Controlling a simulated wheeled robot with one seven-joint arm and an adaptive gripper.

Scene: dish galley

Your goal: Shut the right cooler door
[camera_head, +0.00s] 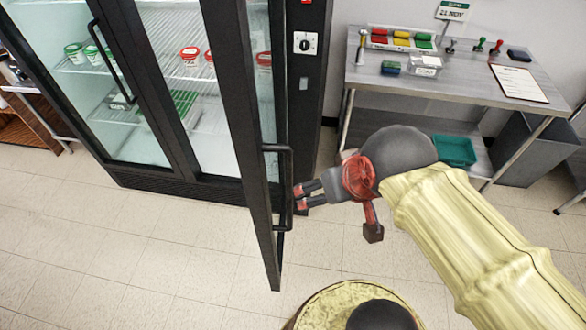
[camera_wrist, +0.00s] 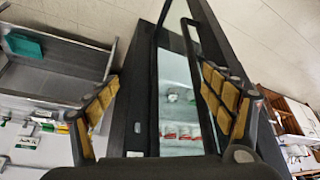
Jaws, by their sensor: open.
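The right cooler door (camera_head: 252,130) is a black-framed door standing open, swung out toward me and seen nearly edge-on in the head view. Its vertical black bar handle (camera_head: 288,165) is on the side facing right. My gripper (camera_head: 302,195) is beside the lower part of this handle, with its fingers pointing left at it. I cannot tell whether they touch it. In the wrist view my gripper (camera_wrist: 160,98) has its two padded fingers wide apart, with the black cooler frame and a glass strip showing between them. Nothing is held.
The left cooler door (camera_head: 125,70) is shut. Red-lidded tubs (camera_head: 190,56) stand on a wire shelf inside the cooler. A steel table (camera_head: 455,85) with stamps and a clipboard stands at the right, above a teal bin (camera_head: 455,151). A grey bin (camera_head: 530,150) is beside it. The tiled floor (camera_head: 120,250) in front of the cooler is clear.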

